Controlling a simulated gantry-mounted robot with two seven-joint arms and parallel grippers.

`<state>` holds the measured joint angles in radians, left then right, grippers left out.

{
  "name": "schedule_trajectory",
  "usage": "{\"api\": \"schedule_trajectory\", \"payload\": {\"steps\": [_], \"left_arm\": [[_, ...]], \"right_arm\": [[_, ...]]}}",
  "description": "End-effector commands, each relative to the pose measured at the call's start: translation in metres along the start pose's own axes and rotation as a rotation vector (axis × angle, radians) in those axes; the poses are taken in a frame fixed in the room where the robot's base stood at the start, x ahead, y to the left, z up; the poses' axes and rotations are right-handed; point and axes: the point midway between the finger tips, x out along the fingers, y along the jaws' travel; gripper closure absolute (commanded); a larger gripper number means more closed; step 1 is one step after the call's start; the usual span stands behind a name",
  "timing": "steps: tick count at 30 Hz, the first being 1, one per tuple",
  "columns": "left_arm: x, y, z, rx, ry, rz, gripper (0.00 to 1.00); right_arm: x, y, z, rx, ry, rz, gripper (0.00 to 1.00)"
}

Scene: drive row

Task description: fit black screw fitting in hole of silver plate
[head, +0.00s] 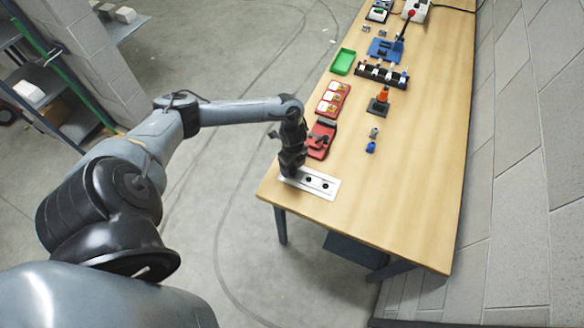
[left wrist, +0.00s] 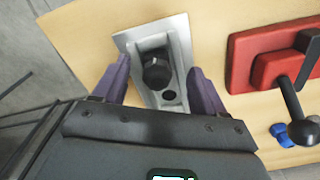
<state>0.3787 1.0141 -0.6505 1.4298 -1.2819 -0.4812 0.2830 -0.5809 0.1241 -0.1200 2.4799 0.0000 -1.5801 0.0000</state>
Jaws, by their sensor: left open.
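The silver plate (head: 331,186) lies at the near left corner of the wooden table, with dark round holes in its top. In the left wrist view the plate (left wrist: 176,26) runs between my fingers. The black screw fitting (left wrist: 157,70) stands up from the plate, apparently in a hole; its lower end is hidden. Another dark hole (left wrist: 168,96) shows beside it. My left gripper (head: 291,172) is over the plate's left end. In the wrist view its purple fingers (left wrist: 160,82) are open, one on each side of the fitting, with visible gaps. My right gripper is out of view.
A red device (head: 320,139) with a black lever lies just beyond the plate. Small blue pieces (head: 371,147) lie to the right. Red boxes (head: 333,98), an orange-topped piece (head: 380,102) and a green tray (head: 343,62) stand farther back. The table's near right is clear.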

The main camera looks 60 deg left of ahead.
Motion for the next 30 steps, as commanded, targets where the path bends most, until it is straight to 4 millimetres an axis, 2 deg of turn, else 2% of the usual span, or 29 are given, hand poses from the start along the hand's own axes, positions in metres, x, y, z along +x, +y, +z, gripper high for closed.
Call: {"api": "schedule_trajectory", "payload": {"steps": [9, 15, 21, 30], "left_arm": [[-0.056, 0.002, 0.0, 0.007, 0.001, 0.002, 0.28], [-0.085, 0.003, 0.0, 0.009, 0.001, 0.005, 0.28], [-0.096, 0.004, -0.001, 0.009, 0.003, 0.008, 0.28], [-0.097, 0.005, -0.001, 0.009, 0.003, 0.009, 0.28]], "right_arm": [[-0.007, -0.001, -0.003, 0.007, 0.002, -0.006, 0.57], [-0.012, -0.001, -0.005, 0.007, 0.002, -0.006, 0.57], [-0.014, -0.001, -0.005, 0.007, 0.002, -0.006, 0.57], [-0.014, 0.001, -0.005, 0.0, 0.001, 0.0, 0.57]]}}
